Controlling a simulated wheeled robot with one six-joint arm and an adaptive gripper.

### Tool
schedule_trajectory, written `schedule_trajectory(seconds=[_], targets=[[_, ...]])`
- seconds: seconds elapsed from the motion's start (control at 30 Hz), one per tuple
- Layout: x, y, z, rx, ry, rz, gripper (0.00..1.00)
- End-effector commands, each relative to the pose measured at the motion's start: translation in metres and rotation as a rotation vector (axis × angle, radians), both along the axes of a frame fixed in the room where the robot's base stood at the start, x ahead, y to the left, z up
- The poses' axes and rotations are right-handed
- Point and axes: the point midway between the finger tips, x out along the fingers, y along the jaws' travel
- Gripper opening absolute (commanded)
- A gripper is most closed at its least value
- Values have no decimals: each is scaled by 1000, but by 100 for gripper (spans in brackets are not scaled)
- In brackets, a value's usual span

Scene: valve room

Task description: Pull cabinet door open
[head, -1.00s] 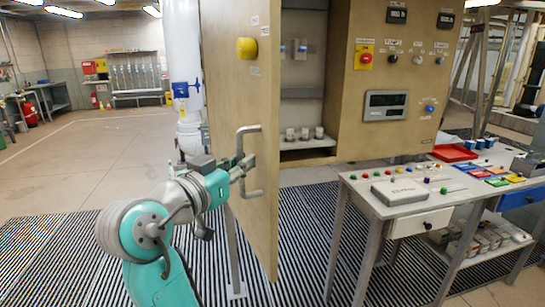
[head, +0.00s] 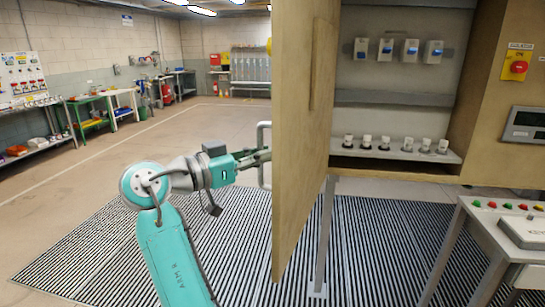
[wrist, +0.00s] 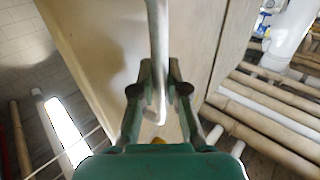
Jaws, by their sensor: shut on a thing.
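The cabinet door (head: 304,130) is a tall wooden panel standing well open, seen nearly edge-on in the head view, with its inner face toward the right. Its grey bar handle (head: 264,150) is on the outer, left side. My gripper (head: 266,156) reaches it from the left and is shut on the handle. In the wrist view the handle (wrist: 157,60) runs between the two fingers of my gripper (wrist: 160,92), with the door (wrist: 100,40) behind it. The open cabinet (head: 400,110) shows its inside. The fingertips are partly hidden in the head view.
A console table (head: 510,232) stands at the right front. A striped mat (head: 100,245) covers the floor below. Open floor (head: 190,135) lies to the left, with benches (head: 90,110) along the far wall.

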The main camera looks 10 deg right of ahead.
Motion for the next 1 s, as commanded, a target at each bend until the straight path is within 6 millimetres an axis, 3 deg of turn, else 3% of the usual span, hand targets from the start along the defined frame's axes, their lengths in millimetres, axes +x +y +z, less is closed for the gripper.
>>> schedule_trajectory(seconds=[0.37, 0.4, 0.5, 0.83, 1.0], targets=[[1, 2, 0, 1, 1, 1, 0], [1, 1, 0, 1, 1, 1, 15], [1, 1, 0, 1, 1, 1, 39], [0, 3, 0, 0, 0, 1, 39], [-7, 17, 0, 1, 1, 3, 39]])
